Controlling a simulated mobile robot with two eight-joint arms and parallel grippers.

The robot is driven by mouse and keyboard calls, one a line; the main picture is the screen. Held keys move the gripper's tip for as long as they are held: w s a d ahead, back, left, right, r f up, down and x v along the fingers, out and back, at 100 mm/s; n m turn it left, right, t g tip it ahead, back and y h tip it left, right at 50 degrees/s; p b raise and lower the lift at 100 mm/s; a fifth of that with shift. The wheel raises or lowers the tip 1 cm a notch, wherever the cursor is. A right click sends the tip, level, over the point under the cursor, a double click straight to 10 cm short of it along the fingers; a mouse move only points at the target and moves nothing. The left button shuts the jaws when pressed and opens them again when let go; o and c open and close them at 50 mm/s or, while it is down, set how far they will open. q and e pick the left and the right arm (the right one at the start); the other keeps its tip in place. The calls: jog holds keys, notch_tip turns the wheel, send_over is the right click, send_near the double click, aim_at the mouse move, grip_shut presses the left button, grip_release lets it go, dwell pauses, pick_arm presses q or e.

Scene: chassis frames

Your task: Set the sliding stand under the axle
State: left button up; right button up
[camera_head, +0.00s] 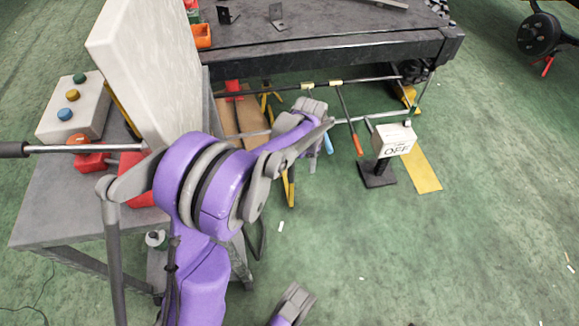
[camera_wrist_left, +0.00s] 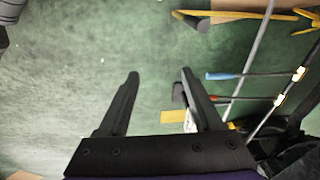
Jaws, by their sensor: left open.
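A long dark rod, which looks like the axle (camera_head: 362,79), runs beneath the edge of the dark bench in the head view. Yellow stand legs (camera_head: 291,190) show under my left arm, mostly hidden by it; a yellow leg with a dark foot also shows at the top of the left wrist view (camera_wrist_left: 250,14). I cannot tell for sure which part is the sliding stand. In the head view my left wrist is just below the rod and hides the fingers.
A white OFF box (camera_head: 393,139) stands on a black post beside a yellow floor strip (camera_head: 424,171). Tools with red and blue (camera_wrist_left: 222,76) handles hang near the rod. A grey table (camera_head: 45,222) with a tall pale panel stands left.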

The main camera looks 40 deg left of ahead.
pick_arm(q)
jog(key=w+a+f+m+p, duration=0.1)
jog(key=w+a+f+m, duration=0.1)
jog(key=w+a+f, duration=0.3)
jog(key=m+g+p, duration=0.1)
send_over(291, 167)
jog(key=w, duration=0.1)
jog(key=f, duration=0.5)
jog(key=shift+a+f, duration=0.1)
jog(key=shift+a, duration=0.3)
notch_tip(291, 167, down, 11)
jog(key=shift+w+r+b, duration=0.1)
jog(key=shift+w+b, duration=0.05)
jog(key=shift+b, duration=1.05)
pick_arm(e)
jog(key=shift+w+r, duration=0.15)
jog(key=shift+w, duration=0.1)
pick_arm(q)
grip_shut()
